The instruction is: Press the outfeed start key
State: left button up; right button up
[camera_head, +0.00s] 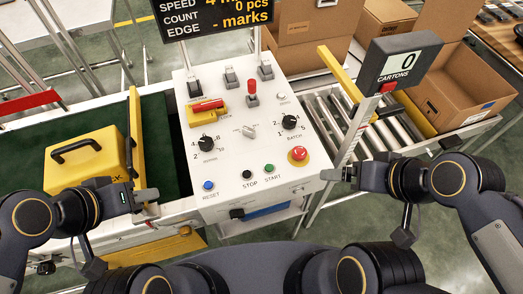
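The green START key (269,168) is on the lower right of the white sloped control panel (225,150). The black STOP key (247,174) and the blue RESET key (208,185) are to its left. The red emergency button on a yellow base (298,154) is up and to its right. My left gripper (148,196) is left of the panel, by the yellow guard's lower end. My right gripper (330,174) is at the panel's lower right edge, right of the START key. Neither finger gap can be made out. No gripper covers the keys.
The panel also has knobs, switches, a red-handled lever (208,105) and a red-topped stick (252,92). A yellow cover with a black handle (85,160) is at left. A cartons counter (397,62) stands above the roller conveyor at right, near open cardboard boxes (455,90).

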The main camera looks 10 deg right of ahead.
aim_at(269, 168)
jog(key=k+l+u, duration=0.2)
jog(key=k+l, duration=0.25)
jog(key=l, duration=0.2)
jog(key=k+l+u, duration=0.2)
jog(key=k+l, duration=0.3)
jog(key=l, duration=0.15)
